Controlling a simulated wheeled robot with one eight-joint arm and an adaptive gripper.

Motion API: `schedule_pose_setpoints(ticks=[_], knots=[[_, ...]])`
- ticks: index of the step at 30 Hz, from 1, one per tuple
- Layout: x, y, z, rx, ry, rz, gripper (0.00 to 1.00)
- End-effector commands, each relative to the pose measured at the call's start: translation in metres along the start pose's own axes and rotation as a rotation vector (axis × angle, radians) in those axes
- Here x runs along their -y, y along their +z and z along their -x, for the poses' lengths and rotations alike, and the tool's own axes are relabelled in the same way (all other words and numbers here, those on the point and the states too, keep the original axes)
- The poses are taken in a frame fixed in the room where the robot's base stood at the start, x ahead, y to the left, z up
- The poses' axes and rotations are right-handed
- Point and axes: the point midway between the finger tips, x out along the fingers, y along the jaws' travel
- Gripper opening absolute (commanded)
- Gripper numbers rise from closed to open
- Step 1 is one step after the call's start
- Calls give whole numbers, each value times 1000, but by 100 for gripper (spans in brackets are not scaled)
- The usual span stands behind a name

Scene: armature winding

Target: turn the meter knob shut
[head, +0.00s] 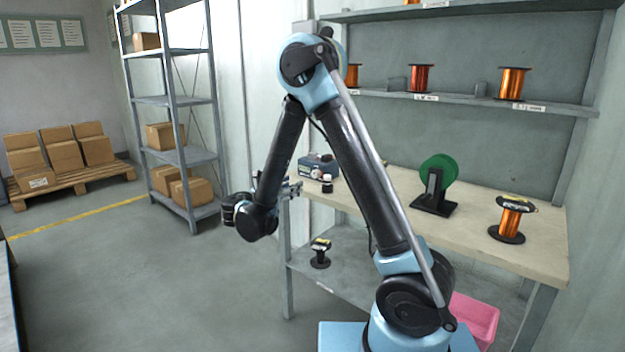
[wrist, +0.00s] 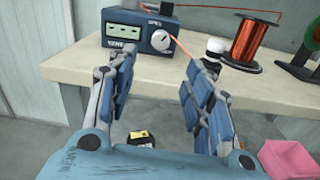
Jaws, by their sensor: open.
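The meter (wrist: 137,33) is a dark blue-grey box with a pale display on the bench, ahead of my gripper in the wrist view. Its round white knob (wrist: 161,40) is on the right of the front face. In the head view the meter (head: 318,166) stands at the bench's left end, partly hidden by my arm. My gripper (wrist: 156,88) is open, its two blue padded fingers apart and empty, short of the bench front and lower than the knob. In the head view my gripper (head: 292,188) is small, near the bench's left end.
A copper wire spool (wrist: 254,45) and a white-capped black jar (wrist: 214,53) stand right of the meter. The bench (head: 468,200) also holds a green disc on a stand (head: 438,172) and another spool (head: 511,219). A pink bin (wrist: 288,160) is below. Open floor lies left.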

Motion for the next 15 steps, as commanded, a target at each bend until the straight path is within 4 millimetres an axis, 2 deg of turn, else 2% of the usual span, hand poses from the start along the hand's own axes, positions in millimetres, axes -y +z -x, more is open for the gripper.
schedule_pose_setpoints(ticks=[1, 15], knots=[[1, 0, -10, 0, -5, 0, 47], [1, 0, -87, 0, -3, -1, 47]])
